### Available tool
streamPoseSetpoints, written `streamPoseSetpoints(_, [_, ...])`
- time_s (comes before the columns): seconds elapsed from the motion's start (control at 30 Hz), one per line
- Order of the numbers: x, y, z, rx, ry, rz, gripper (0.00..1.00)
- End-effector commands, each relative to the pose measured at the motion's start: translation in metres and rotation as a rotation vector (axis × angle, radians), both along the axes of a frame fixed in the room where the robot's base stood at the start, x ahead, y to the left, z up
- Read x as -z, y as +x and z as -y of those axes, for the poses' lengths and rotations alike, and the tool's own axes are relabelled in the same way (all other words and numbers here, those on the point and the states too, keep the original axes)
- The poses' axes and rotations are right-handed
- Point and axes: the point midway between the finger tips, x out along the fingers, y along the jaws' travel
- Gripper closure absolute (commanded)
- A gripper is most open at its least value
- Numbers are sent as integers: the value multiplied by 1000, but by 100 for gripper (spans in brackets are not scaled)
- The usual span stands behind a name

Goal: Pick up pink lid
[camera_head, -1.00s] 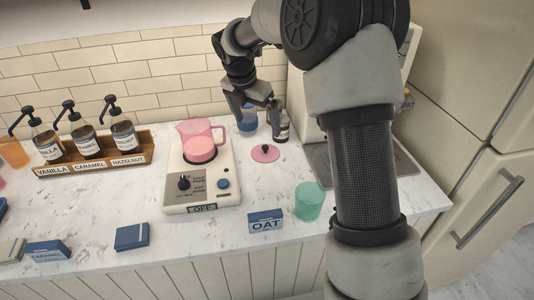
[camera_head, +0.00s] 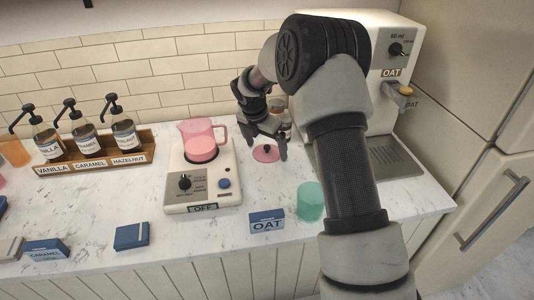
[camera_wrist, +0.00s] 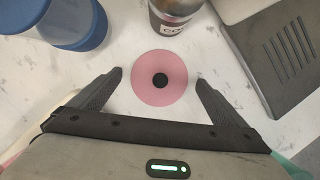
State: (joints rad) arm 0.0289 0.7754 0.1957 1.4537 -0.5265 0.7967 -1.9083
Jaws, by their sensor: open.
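The pink lid (camera_head: 266,153) lies flat on the marble counter, right of the hot plate with the pink pitcher. In the wrist view the lid (camera_wrist: 160,78) is a pink disc with a black knob at its centre. My gripper (camera_head: 267,155) is over the lid with its fingers pointing down. In the wrist view my gripper (camera_wrist: 160,74) is open, one finger on each side of the lid, with nothing held. How high the fingertips are above the counter is hard to tell.
A pink pitcher (camera_head: 201,147) stands on the hot plate (camera_head: 213,188). A blue container (camera_wrist: 75,22) and a labelled jar (camera_wrist: 176,12) stand behind the lid. The oat dispenser's grey tray (camera_head: 390,160) is to the right. A green cup (camera_head: 310,200) and OAT box (camera_head: 266,221) stand in front.

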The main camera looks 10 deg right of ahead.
Motion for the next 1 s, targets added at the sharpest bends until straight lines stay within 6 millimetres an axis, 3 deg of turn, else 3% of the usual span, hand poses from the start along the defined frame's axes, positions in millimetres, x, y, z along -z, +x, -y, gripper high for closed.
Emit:
streamPoseSetpoints(0.2, [1, 0, 0, 0, 0, 1, 6])
streamPoseSetpoints(0.43, [0, 0, 0, 0, 1, 1, 44])
streamPoseSetpoints(0.77, [-1, 0, 0, -1, 1, 2, 46])
streamPoseSetpoints(1.0, [-35, 1, 0, -1, 1, 6, 46])
